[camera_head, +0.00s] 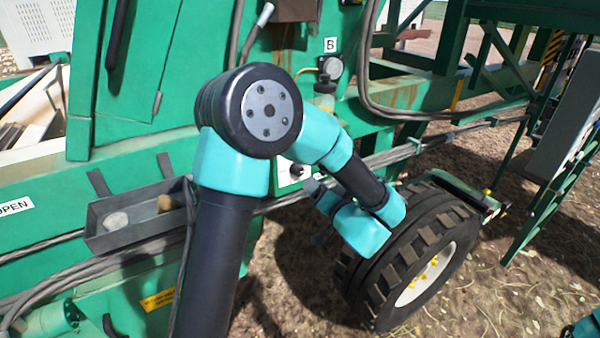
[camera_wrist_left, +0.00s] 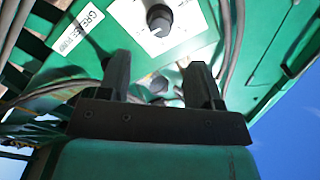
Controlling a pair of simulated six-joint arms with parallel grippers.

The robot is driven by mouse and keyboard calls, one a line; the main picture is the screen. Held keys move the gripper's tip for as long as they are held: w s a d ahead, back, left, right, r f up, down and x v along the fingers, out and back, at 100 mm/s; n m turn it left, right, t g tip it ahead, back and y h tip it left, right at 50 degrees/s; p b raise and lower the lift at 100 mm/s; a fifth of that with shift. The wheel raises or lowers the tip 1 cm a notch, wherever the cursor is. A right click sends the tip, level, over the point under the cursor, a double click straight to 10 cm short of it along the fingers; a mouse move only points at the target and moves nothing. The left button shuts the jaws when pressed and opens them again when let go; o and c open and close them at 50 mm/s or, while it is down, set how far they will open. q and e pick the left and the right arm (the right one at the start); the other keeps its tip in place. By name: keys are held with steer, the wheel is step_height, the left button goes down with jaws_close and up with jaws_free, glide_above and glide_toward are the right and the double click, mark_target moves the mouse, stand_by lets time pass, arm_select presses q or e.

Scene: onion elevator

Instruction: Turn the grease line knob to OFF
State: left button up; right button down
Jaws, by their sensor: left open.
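The grease line knob (camera_wrist_left: 158,18) is a dark round knob on a white dial plate (camera_wrist_left: 150,42), at the top of the left wrist view. A label (camera_wrist_left: 80,30) beginning "GRE" is beside it. In the head view the white plate (camera_head: 285,178) shows small behind my arm; its setting cannot be read. My left gripper (camera_wrist_left: 160,72) is open, its two dark fingers apart with nothing between them. The knob appears beyond the fingertips, not between them. In the head view the left gripper (camera_head: 313,186) is close to the plate. My right gripper is not in view.
A grey tray (camera_head: 130,215) is fixed on the green machine left of my arm. A large tyre (camera_head: 420,265) stands below right of the gripper. Cables and hoses (camera_head: 420,148) run along the machine frame. A valve marked B (camera_head: 330,68) is above.

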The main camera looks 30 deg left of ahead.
mark_target(300, 172)
arm_select(q)
steer(key=x, duration=0.9)
steer(key=shift+w+a, duration=0.1)
steer(key=shift+a, duration=0.1)
steer(key=shift+c, duration=0.4)
steer(key=c, duration=0.9)
steer(key=shift+o, duration=0.2)
